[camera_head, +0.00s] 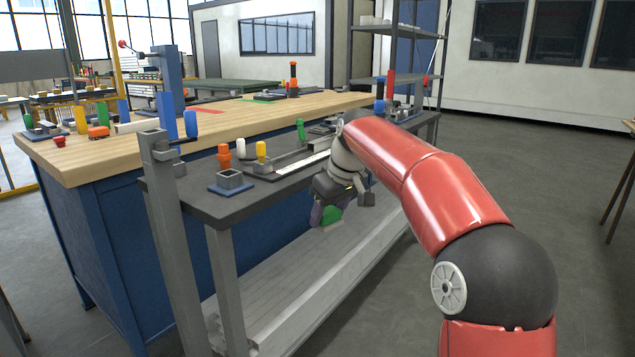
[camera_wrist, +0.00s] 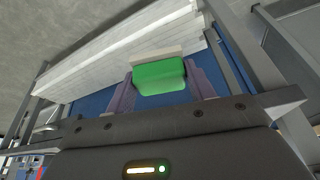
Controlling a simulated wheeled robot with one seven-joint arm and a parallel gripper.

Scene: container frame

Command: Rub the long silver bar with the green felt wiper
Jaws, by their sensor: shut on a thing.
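The green wiper (camera_wrist: 160,77) is between the purple fingers of my gripper (camera_wrist: 160,88), with a pale strip along its far side. In the head view the wiper (camera_head: 331,215) and my gripper (camera_head: 325,213) hang beside the dark bench's edge, above the lower level. The long silver bar (camera_head: 325,285) runs low along the front of the bench frame, from near left to far right. In the wrist view the bar (camera_wrist: 100,62) crosses the upper left, behind the wiper's pale strip. The wiper appears apart from the bar. My gripper partly hides the wiper in the head view.
The dark bench top (camera_head: 225,203) is close beside my gripper and carries a grey square block (camera_head: 230,182) and coloured-handled tools. A grey upright post (camera_head: 170,220) stands at its near left corner. A wooden-topped workbench (camera_head: 110,160) is behind. The floor at right is open.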

